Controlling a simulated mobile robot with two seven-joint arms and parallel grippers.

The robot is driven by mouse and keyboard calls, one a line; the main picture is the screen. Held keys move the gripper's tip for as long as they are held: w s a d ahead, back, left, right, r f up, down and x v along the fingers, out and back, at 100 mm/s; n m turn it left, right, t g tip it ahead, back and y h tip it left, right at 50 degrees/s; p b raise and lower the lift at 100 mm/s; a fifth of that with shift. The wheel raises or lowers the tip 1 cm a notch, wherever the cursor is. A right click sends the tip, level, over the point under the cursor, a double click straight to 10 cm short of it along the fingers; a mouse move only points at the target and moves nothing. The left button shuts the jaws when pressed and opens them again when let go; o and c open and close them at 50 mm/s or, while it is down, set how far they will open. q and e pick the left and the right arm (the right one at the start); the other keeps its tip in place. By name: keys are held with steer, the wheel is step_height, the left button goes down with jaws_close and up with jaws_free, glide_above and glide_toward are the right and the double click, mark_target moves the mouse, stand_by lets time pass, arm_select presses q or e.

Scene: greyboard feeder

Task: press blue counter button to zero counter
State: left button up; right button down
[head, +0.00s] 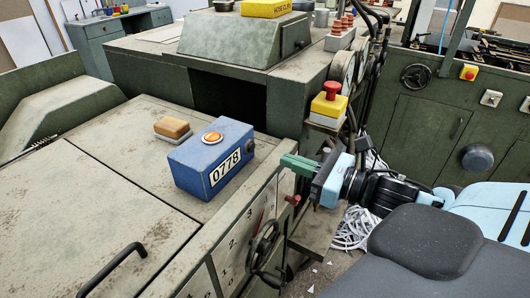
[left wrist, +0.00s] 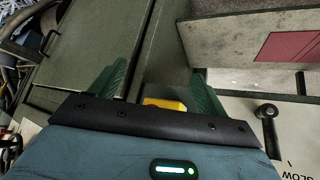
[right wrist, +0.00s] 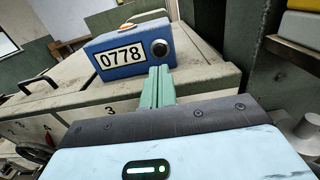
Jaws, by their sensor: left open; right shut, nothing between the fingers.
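The blue counter box (head: 213,160) sits on the flat machine top and its front label reads 0778. A round orange button (head: 212,137) is on its top, and a dark round knob is on its right side. In the right wrist view the counter (right wrist: 125,55) shows the label and the black side knob (right wrist: 160,47). My right gripper (head: 285,160) is shut and empty, to the right of the counter and apart from it in the head view. In the right wrist view its fingertips (right wrist: 160,70) appear just below the knob. My left gripper (left wrist: 160,75) is open; it shows only in the left wrist view.
A tan-topped block (head: 172,128) lies behind the counter. A red mushroom button on a yellow box (head: 329,103) stands beyond my right gripper. A handwheel (head: 264,244) is on the machine front, and a black handle (head: 112,268) lies front left.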

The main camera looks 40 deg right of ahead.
mark_target(253, 148)
steer(key=shift+x, duration=2.9)
steer(key=shift+w+a, duration=0.15)
steer(key=shift+w, duration=0.25)
steer(key=shift+a, duration=0.1)
